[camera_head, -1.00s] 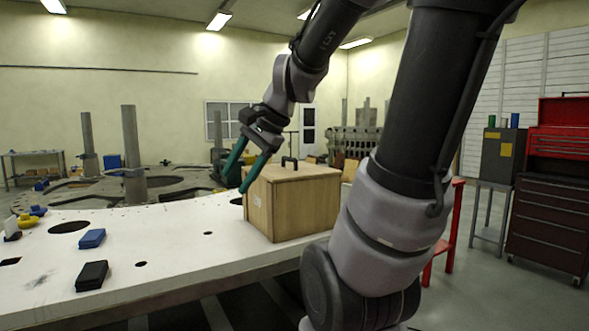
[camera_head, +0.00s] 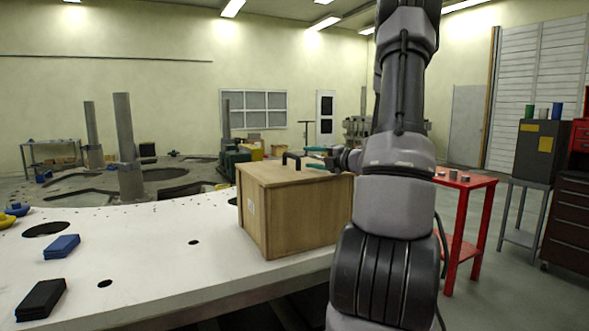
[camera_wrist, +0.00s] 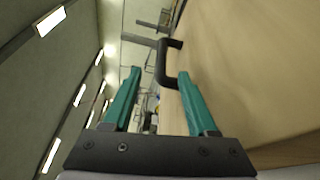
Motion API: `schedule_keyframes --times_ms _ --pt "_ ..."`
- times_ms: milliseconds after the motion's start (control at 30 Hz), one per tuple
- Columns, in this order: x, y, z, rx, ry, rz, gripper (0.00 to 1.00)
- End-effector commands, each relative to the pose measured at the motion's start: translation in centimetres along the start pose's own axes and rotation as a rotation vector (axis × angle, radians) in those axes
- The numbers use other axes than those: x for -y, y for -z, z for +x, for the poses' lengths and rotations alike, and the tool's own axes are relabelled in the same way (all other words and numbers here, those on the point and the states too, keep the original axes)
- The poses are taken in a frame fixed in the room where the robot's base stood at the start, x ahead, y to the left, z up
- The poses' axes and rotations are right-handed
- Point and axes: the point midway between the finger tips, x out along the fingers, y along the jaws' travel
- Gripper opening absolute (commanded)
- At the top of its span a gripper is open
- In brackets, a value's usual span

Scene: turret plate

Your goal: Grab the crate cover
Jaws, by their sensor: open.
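The crate cover (camera_head: 276,174) is the flat wooden top of a light wooden crate (camera_head: 296,220) on the white plate. A black handle (camera_head: 291,158) stands up from the cover. In the wrist view the cover (camera_wrist: 235,60) fills the right side and its handle (camera_wrist: 163,62) is ahead, between the line of the fingers. My gripper (camera_wrist: 160,75) has two green fingers, open and empty, apart from the handle. In the head view my gripper (camera_head: 316,157) is just right of the handle, at about its height, partly hidden by my arm.
The white plate (camera_head: 150,255) carries a blue block (camera_head: 62,246), a black block (camera_head: 40,300) and yellow and blue pieces (camera_head: 14,212) at the left. It has several holes. A red table (camera_head: 462,182) stands right of my arm.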

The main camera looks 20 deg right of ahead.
Motion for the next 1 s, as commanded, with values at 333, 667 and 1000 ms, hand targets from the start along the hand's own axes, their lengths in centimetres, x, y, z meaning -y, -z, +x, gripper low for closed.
schedule_keyframes --times_ms 333,667,1000 --pt "0.1 0.1 4.1 -0.004 0.002 -0.003 0.58" --pt "0.1 0.2 8.5 -0.005 0.002 -0.005 0.58" --pt "0.1 0.2 9.2 -0.004 0.002 -0.005 0.51"
